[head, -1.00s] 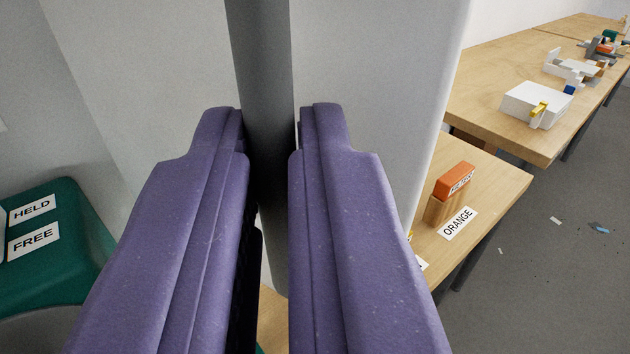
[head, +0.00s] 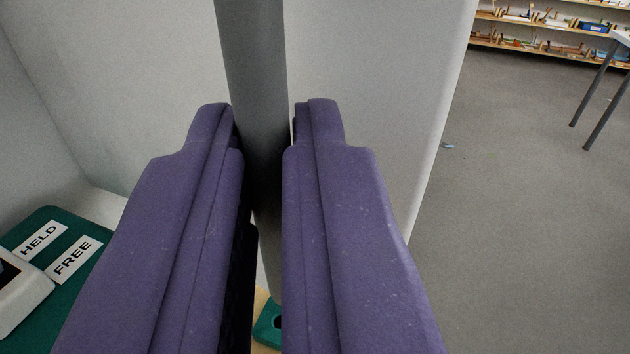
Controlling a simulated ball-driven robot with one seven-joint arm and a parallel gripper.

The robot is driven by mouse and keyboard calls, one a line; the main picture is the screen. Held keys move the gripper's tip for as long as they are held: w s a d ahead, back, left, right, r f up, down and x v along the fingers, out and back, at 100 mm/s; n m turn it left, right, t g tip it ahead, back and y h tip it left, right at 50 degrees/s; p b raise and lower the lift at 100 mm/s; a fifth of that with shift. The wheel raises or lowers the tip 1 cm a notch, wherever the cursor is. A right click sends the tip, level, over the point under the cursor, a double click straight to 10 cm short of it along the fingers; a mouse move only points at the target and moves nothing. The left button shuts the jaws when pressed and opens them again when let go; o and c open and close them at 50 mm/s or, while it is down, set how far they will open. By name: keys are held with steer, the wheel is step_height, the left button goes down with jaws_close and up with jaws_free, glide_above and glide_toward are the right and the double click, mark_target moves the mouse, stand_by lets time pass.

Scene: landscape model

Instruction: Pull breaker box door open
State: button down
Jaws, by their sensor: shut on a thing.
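My gripper (head: 264,125) has two purple fingers and is shut on a dark grey upright bar handle (head: 252,50). The bar runs from the top edge down between the fingers. Behind it is a smooth light grey panel, which looks like the breaker box door (head: 380,85). Its right edge slants down past my right finger. The fingers hide the lower part of the panel, and I cannot tell where its hinge is.
A green block (head: 30,222) labelled HELD and FREE stands at the lower left, with a white piece (head: 18,292) on it. Another green piece (head: 268,325) shows below the handle. Grey floor (head: 520,220) lies open at the right. Shelves (head: 560,25) and table legs (head: 605,95) are beyond.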

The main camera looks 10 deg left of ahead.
steer(key=shift+a+r, duration=0.25)
steer(key=shift+a, duration=0.3)
steer(key=c, duration=1.2)
jaws_free()
steer(key=shift+a+f, duration=0.15)
steer(key=shift+a, duration=0.25)
steer(key=shift+o, duration=0.2)
steer(key=shift+w+d+f, duration=0.1)
steer(key=shift+d, duration=0.1)
steer(key=shift+d, duration=0.2)
steer(key=p+v, duration=0.2)
steer(key=v, duration=0.5)
steer(key=shift+s, duration=0.35)
steer(key=shift+f, duration=0.1)
